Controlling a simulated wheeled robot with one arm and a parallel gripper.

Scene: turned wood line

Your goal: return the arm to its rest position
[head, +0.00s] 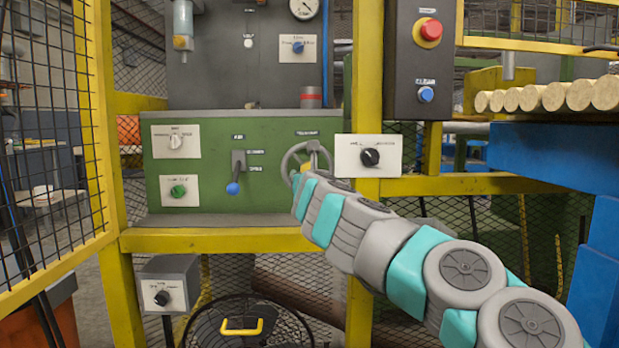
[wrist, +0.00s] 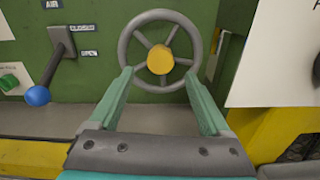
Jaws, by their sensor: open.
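My arm (head: 385,235) reaches from the lower right of the head view up to the green control panel (head: 215,205). My gripper (wrist: 158,80) is open in the wrist view, its two teal fingers spread apart with nothing held between them. The grey handwheel (wrist: 150,17) with a yellow hub is straight ahead of the fingers, and the hub shows between their tips. Whether the fingertips touch the wheel I cannot tell. In the head view the handwheel (head: 290,160) is partly covered by the end of my arm, and the fingers are mostly hidden.
A blue-tipped AIR lever (head: 233,187) is left of the wheel. A black knob on a white plate (head: 345,168) is close to its right. Yellow posts (head: 366,70) frame the panel. A blue structure (head: 600,240) and wooden rods (head: 555,97) stand at the right.

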